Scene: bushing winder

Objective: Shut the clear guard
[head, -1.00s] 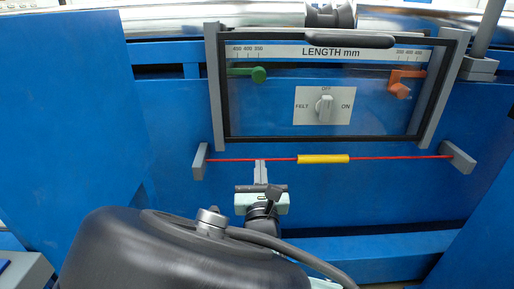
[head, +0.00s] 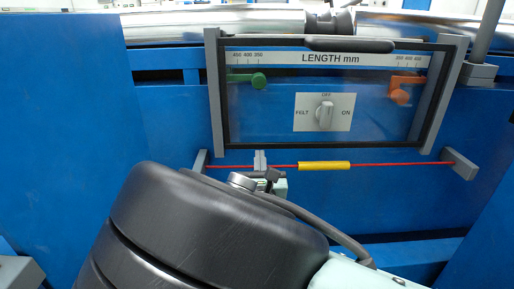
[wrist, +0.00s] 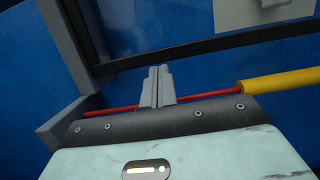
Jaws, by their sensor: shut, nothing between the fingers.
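The clear guard (head: 275,110) is a see-through pane in a black frame between two grey side rails. Its dark handle (head: 350,46) is along the top edge. The pane spans the front of the LENGTH mm scale and the FELT switch in the head view; I cannot tell whether it is fully seated. My gripper (head: 260,155) is low and left of the guard's middle, near its lower edge, partly hidden by my arm. In the wrist view my fingers (wrist: 157,72) are together and empty, overlapping the red rod, with the guard's black lower bar (wrist: 200,46) just beyond.
A red rod (head: 400,164) with a yellow sleeve (head: 324,166) runs below the guard between grey brackets (head: 458,163). Green (head: 259,81) and orange (head: 400,97) pointers sit behind the pane. A blue panel (head: 70,130) stands at left. A shiny roller (head: 215,22) lies above.

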